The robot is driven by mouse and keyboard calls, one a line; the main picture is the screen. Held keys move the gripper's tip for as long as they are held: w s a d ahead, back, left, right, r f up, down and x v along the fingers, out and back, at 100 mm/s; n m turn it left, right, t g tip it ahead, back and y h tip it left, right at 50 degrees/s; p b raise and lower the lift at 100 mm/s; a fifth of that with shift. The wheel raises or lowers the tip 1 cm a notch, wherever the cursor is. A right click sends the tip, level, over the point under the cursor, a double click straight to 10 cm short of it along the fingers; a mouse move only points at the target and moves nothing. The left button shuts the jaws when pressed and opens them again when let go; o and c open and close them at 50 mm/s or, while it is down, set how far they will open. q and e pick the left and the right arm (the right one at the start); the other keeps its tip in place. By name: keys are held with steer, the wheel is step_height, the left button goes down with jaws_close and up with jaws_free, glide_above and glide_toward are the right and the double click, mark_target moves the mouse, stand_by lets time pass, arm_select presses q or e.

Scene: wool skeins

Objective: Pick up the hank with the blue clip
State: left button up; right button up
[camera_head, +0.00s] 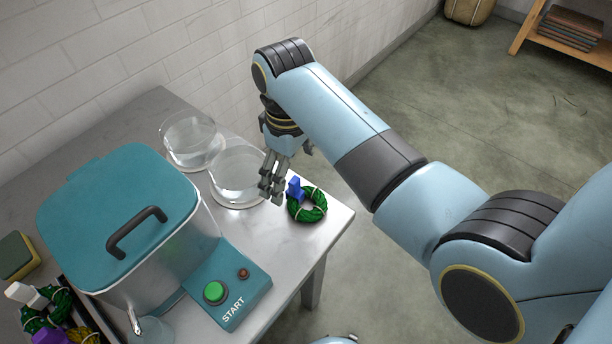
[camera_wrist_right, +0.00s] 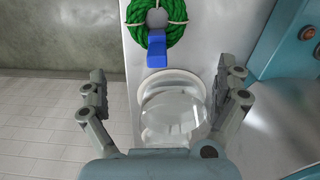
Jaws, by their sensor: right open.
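The hank with the blue clip is a ring of green wool (camera_head: 308,206) on the metal table, near its right corner in the head view. Its blue clip (camera_head: 295,188) sits on the ring's upper left side. My right gripper (camera_head: 272,188) is open and empty, just left of the hank and in front of a glass bowl. In the right wrist view the green hank (camera_wrist_right: 172,12) is at the top, cut by the edge, with its blue clip (camera_wrist_right: 157,50) toward the gripper. The open fingers (camera_wrist_right: 165,88) stand wide apart, with the hank beyond them. My left gripper is not in view.
Two glass bowls stand at the back: one by the gripper (camera_head: 230,195), one farther left (camera_head: 185,150). A teal-lidded vat (camera_head: 80,220) with a START button box (camera_head: 235,300) fills the left. More hanks with white and purple clips lie at lower left.

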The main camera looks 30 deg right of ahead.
mark_target(296, 193)
steer(key=f, duration=0.7)
steer(key=shift+s+d+f, duration=0.15)
steer(key=shift+d+f, duration=0.1)
steer(key=shift+f, duration=0.15)
steer(key=c, duration=1)
